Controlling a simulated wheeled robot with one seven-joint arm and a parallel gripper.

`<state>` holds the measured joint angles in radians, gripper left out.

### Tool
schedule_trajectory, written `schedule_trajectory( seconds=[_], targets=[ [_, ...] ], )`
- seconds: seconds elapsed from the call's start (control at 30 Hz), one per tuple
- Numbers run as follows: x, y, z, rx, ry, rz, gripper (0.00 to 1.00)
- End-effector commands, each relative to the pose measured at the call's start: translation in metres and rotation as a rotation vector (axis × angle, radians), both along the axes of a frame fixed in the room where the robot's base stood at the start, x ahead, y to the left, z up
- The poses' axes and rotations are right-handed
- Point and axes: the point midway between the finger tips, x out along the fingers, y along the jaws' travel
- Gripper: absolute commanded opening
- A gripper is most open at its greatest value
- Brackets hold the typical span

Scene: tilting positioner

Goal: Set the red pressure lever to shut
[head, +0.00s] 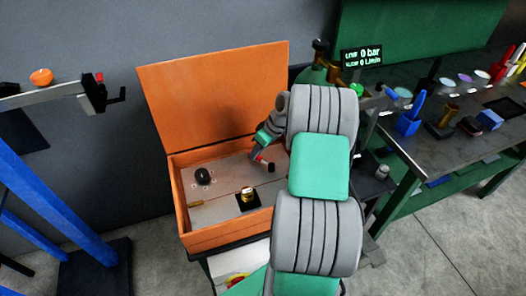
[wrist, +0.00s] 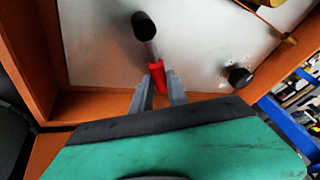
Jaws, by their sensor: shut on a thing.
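The red pressure lever (wrist: 157,77) shows in the wrist view as a red sleeve on a grey rod with a black knob at its end. It sits over the grey panel inside the open orange box. In the head view, its red part (head: 258,157) is small, beside the back right of the panel. My gripper (wrist: 160,84) has its two grey fingers on either side of the red sleeve, closed on it. In the head view, my gripper (head: 257,153) reaches into the box from the right, partly hidden by my arm. The lever's marked positions are not readable.
The orange box (head: 222,241) has its lid (head: 215,95) raised. A black knob (head: 203,176) and a brass part (head: 247,194) are on its panel. A display (head: 362,56) reads 0 bar and 0 L/min. A cluttered bench (head: 455,165) stands right.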

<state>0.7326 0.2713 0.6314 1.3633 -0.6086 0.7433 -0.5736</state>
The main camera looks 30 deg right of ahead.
Motion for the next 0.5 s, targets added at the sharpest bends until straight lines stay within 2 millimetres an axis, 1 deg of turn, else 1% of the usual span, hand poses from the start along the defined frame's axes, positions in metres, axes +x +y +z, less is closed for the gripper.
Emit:
schedule_trajectory(
  seconds=[0.03,0.5],
  targets=[
    [0.000,0.004,-0.003,0.001,-0.002,0.043,0.00],
    [-0.016,0.032,-0.002,0.003,-0.002,0.491,0.00]
  ],
)
